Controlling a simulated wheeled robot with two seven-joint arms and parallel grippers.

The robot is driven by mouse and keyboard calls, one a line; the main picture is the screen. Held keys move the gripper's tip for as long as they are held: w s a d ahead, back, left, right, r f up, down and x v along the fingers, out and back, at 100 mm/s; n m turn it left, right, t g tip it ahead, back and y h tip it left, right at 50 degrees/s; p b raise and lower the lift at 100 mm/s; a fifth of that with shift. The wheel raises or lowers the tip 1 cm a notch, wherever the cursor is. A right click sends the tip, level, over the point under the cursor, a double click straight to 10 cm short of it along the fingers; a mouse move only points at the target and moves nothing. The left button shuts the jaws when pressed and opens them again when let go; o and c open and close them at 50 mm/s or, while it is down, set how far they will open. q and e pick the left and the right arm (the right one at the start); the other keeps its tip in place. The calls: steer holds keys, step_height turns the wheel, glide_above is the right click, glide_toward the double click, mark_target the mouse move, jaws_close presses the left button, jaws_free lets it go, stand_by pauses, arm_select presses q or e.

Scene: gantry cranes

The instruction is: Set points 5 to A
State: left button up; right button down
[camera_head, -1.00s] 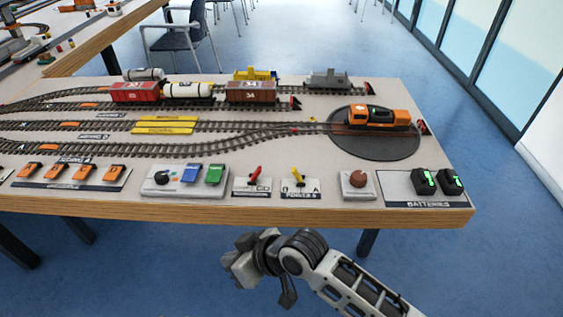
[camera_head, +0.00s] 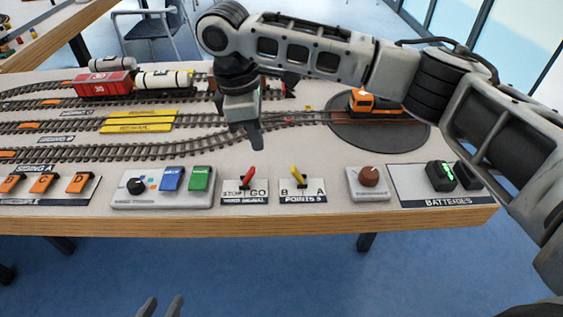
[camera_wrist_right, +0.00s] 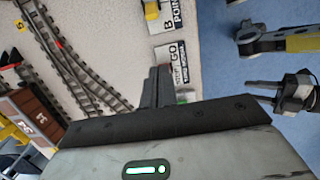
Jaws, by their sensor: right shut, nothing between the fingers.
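The POINTS 5 panel (camera_head: 303,191) sits at the table's front, with B on its left and A on its right. Its yellow lever (camera_head: 297,176) leans left, toward B. In the right wrist view part of the yellow lever (camera_wrist_right: 152,10) shows at the top edge. My right gripper (camera_head: 256,141) is shut and empty, pointing down above the tracks, behind and left of the lever and apart from it. Its closed fingers (camera_wrist_right: 157,86) show in the right wrist view. My left gripper (camera_head: 162,306) shows at the bottom edge, fingers apart, below the table front.
The red STOP/GO lever (camera_head: 247,176) stands just left of the POINTS 5 panel. A brown knob (camera_head: 369,176) is to its right, then batteries (camera_head: 440,176). An orange locomotive (camera_head: 365,102) stands on the turntable, partly hidden by my arm. Wagons stand on the back tracks.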

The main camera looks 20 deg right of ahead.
mark_target(297, 175)
steer(key=f, duration=0.3)
steer(key=d+f, duration=0.1)
steer(key=f, duration=0.2)
steer(key=f+b, duration=0.1)
steer(key=f, duration=0.2)
steer(key=shift+s+d+f, duration=0.2)
steer(key=shift+s+f, duration=0.05)
steer(key=shift+f, duration=0.1)
steer(key=d, duration=0.1)
steer(key=d+r, duration=0.1)
steer(key=shift+s+d+r+p, duration=0.15)
steer(key=shift+s+d+p, duration=0.15)
steer(key=shift+s+d, duration=0.1)
steer(key=shift+s+d+r, duration=0.1)
steer(key=shift+d+r, duration=0.1)
steer(key=shift+d, duration=0.1)
